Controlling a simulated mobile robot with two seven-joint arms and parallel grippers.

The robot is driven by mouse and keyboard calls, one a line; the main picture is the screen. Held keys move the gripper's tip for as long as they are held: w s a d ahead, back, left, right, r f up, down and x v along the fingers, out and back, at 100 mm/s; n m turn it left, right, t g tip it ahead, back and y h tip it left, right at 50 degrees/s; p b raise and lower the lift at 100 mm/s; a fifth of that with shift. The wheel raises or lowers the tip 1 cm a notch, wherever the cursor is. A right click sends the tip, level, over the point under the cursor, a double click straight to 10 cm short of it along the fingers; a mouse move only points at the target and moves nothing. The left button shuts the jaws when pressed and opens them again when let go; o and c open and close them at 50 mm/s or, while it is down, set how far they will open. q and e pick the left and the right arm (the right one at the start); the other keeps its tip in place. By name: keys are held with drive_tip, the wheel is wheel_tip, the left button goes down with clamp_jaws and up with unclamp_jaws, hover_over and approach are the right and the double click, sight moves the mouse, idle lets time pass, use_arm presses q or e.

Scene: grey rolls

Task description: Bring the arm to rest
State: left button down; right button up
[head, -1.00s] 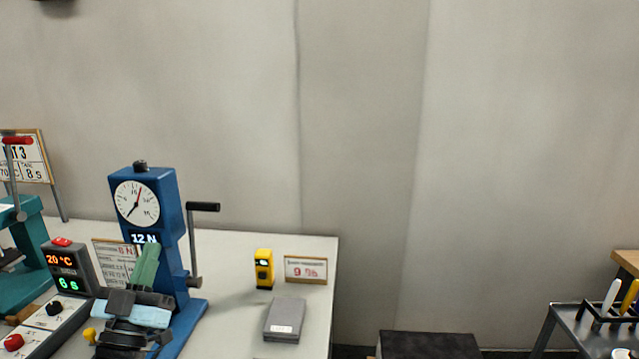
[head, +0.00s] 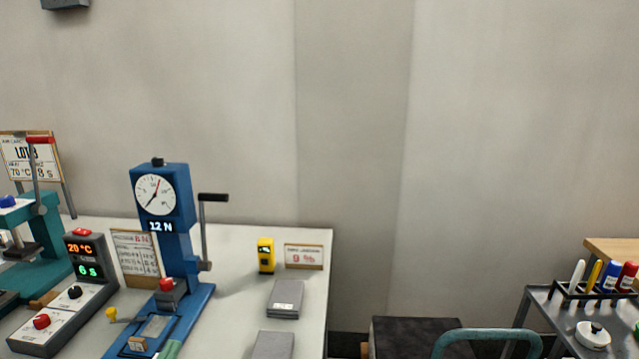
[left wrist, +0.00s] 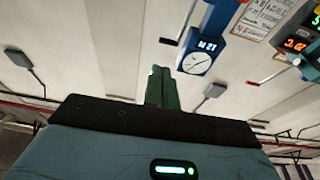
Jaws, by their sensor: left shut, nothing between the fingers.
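My left gripper (head: 170,350) shows only as green fingertips at the bottom edge of the head view, in front of the blue force stand's base; the rest of it is out of the frame. In the left wrist view its green fingers (left wrist: 163,88) are together with nothing between them. They point toward the pale wall and the blue stand with the dial. I cannot tell how far the fingertips are from the base. My right gripper is in neither view.
The blue stand (head: 178,240), a control box (head: 60,320) and a teal press (head: 40,245) stand on the white table (head: 235,245). A cart (head: 565,320) stands far right.

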use_arm(q)
drive_tip(key=s+d+f+g+p, duration=0.1)
drive_tip(key=s+d+f+g, duration=0.15)
drive_tip(key=s+f, duration=0.5)
drive_tip(key=s+d+f+g, duration=0.1)
drive_tip(key=s+f+g, duration=0.3)
drive_tip(key=s+f, duration=0.4)
drive_tip(key=s+d+f+g, duration=0.1)
drive_tip(key=s+f+g, duration=0.1)
drive_tip(key=s+f, duration=0.3)
drive_tip(key=s+d+f+g+p, duration=0.1)
drive_tip(key=s+f, duration=0.4)
drive_tip(key=s, duration=0.8)
drive_tip(key=shift+s+d+f+m+g, duration=0.35)
drive_tip(key=shift+d+g, duration=0.2)
drive_tip(key=shift+g, duration=0.6)
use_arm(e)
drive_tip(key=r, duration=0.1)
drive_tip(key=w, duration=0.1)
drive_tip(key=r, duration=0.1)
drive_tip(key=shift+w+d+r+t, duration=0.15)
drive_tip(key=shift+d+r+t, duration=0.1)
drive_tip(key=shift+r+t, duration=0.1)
use_arm(q)
drive_tip(key=shift+w, duration=0.1)
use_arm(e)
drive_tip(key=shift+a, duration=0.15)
